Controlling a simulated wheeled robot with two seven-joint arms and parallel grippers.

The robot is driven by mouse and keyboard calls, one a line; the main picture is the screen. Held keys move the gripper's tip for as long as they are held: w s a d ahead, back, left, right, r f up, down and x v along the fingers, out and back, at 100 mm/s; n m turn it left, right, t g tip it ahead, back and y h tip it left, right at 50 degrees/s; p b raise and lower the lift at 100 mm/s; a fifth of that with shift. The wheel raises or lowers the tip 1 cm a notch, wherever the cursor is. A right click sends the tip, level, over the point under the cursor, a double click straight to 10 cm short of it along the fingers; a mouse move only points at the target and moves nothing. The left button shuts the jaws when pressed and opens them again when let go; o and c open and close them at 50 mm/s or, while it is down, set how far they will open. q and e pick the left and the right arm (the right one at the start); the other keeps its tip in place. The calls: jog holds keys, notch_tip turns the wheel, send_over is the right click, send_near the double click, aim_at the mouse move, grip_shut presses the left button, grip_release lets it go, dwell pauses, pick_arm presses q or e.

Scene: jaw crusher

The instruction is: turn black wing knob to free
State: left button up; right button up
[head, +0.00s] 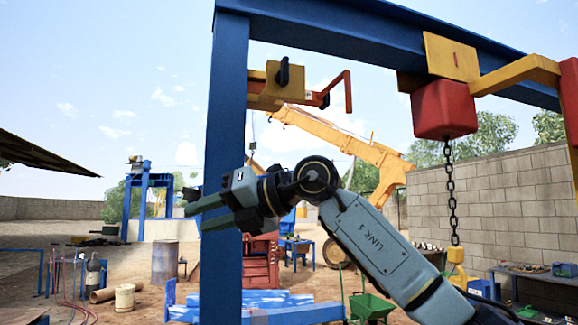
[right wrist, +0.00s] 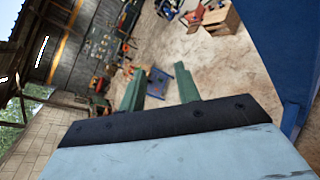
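The black wing knob (head: 283,72) stands upright on the face of a yellow box (head: 270,84) fixed to the blue frame post (head: 226,120). A red bent handle (head: 338,92) sticks out to the right of that box. My right gripper (head: 199,212) is below and left of the knob, apart from it, in front of the post and pointing left. In the right wrist view its two green fingers (right wrist: 160,86) stand apart with nothing between them. The knob does not show in the right wrist view. My left gripper is in neither view.
A blue overhead beam (head: 370,30) runs across the top. A red block (head: 444,108) with a chain (head: 451,190) hangs at the right. The blue post also shows close at the right of the wrist view (right wrist: 285,50). Open air surrounds the knob's front.

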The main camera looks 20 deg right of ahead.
jog(key=s+d+r+t+h, duration=0.3)
jog(key=s+r, duration=0.1)
jog(key=r, duration=0.4)
jog(key=s+d+r+t+h, duration=0.3)
jog(key=s+r, duration=0.2)
jog(key=r, duration=0.3)
jog(key=m+t+h+p, duration=0.2)
jog(key=m+t+h, duration=0.2)
jog(key=h, duration=0.2)
send_near(287, 62)
jog(key=w+p, duration=0.2)
jog(key=w, duration=0.2)
jog(key=w+p, duration=0.2)
jog(key=w, duration=0.2)
jog(key=shift+w+a+f, duration=0.15)
jog(key=shift+w, duration=0.2)
grip_shut()
